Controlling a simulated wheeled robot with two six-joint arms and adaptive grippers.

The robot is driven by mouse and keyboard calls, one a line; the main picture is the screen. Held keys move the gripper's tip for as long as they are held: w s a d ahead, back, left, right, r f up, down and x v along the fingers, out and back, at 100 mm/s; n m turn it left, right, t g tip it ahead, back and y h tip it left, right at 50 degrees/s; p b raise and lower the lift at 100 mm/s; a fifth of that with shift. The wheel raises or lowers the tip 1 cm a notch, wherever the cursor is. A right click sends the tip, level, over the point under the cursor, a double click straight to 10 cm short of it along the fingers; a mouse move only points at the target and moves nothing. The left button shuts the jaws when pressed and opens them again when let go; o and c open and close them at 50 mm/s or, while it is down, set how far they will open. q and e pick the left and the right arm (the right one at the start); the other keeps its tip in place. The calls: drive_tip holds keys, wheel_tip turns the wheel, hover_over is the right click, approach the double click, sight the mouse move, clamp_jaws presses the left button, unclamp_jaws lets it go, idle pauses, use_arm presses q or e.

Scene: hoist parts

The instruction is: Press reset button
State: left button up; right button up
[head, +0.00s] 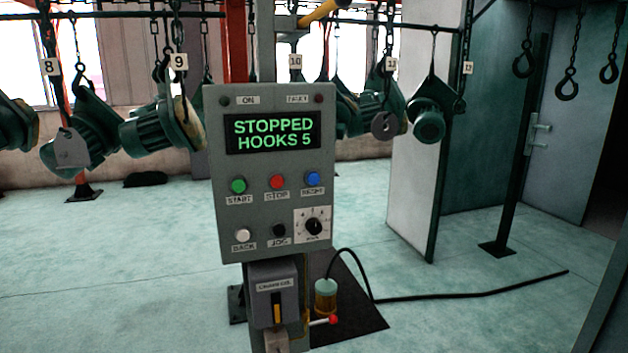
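A grey control panel (222,215) stands on a post in the middle of the head view. The blue reset button (313,179) is at the right of its upper button row. A red stop button (277,182) and a green start button (238,186) sit to its left. The display (272,133) reads "STOPPED HOOKS 5" in green. Below are a white back button (243,235), a black jog button (279,230) and a black rotary knob (313,226). Neither of my grippers shows.
Green motor-like parts (160,128) hang on numbered chain hooks behind the panel. Empty hooks (567,85) hang at the upper right. A grey box (273,291) is below the panel. A black cable (470,295) runs over the floor to the right. Open floor lies left.

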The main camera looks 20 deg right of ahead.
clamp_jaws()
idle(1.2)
